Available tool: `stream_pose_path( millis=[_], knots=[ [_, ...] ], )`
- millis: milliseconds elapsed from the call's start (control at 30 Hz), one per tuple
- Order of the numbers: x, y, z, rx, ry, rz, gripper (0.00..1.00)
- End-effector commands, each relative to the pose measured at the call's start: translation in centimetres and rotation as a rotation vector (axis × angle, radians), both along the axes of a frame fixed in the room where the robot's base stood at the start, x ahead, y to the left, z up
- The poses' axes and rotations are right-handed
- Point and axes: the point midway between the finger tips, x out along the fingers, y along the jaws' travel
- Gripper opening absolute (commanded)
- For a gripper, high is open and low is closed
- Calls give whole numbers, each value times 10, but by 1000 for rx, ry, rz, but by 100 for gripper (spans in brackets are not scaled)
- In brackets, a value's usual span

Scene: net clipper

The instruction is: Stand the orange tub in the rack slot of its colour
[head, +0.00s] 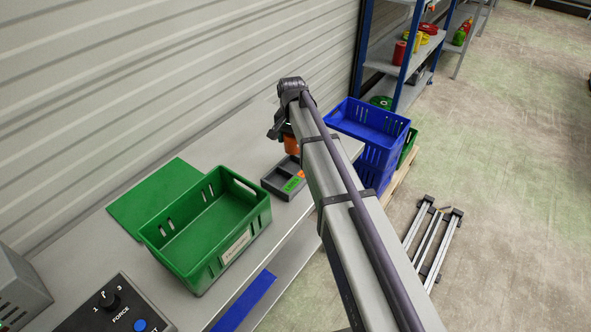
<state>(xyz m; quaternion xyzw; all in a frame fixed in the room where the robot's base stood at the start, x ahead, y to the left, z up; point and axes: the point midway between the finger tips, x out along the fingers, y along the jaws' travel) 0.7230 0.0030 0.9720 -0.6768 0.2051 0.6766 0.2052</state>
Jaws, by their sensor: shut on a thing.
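The orange tub (291,145) hangs below my gripper (284,129), which is shut on it. The tub is partly hidden by my arm, and its tilt is hard to tell. A grey rack (273,184) sits on the bench just below and slightly left of the tub in the picture. The rack shows a green label (292,184) and an orange label (301,174) at its right side. My arm hides part of the rack's right end. The gap between tub and rack cannot be judged from this view.
A green crate (215,222) stands on the bench left of the rack, beside a green mat (150,200). A control box (115,308) is at the lower left. Blue crates (370,125) are stacked beyond my arm. The wall runs behind the bench.

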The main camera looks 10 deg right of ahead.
Motion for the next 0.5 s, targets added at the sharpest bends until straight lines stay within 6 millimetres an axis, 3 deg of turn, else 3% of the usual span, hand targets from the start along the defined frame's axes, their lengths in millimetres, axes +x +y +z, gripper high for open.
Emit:
stream_pose_path(
  millis=[33,133,367,500],
  knots=[
    [0,0,-23,0,0,0,39],
    [0,0,-49,0,0,0,39],
    [0,0,-58,0,0,0,39],
    [0,0,-87,0,0,0,39]
  ],
)
